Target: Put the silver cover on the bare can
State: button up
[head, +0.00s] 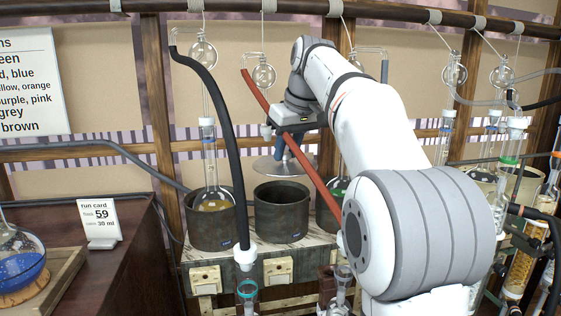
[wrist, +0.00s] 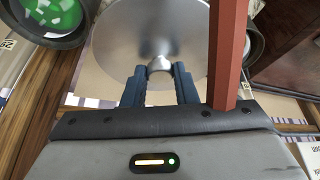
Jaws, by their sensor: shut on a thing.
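My gripper (head: 292,158) has its blue fingers shut on the knob of the silver cover (head: 268,168). In the wrist view the cover (wrist: 128,40) is a round disc, with its knob between the fingertips (wrist: 159,72). In the head view the cover shows just above and behind the rim of the bare can (head: 281,222), the dark middle can, which is open and has no flask. The cover is apart from the can. In the wrist view the cover hides what lies beyond it.
A can (head: 210,230) to the left holds a flask of yellow liquid (head: 213,200). A can (head: 327,212) to the right holds green liquid and is partly hidden by my arm. A red tube (head: 300,145) slants past my gripper, and a black hose (head: 225,130) hangs left.

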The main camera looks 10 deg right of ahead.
aim_at(283, 168)
jog(key=w+p, duration=0.1)
jog(key=w, duration=0.3)
jog(key=shift+w+r+p, duration=0.1)
jog(key=shift+w+p, duration=0.15)
jog(key=shift+p, duration=0.1)
notch_tip(283, 168, down, 2)
jog(key=shift+s+f+b, duration=0.15)
jog(key=shift+f+b, duration=0.1)
jog(key=shift+b, duration=0.1)
jog(key=shift+s+f, duration=0.1)
jog(key=shift+f, duration=0.4)
jog(key=f, duration=0.3)
jog(key=shift+w+f+p, duration=0.25)
jog(key=shift+f+p, duration=0.15)
jog(key=shift+f+b, duration=0.4)
jog(key=shift+f, duration=0.15)
jog(key=o, duration=1)
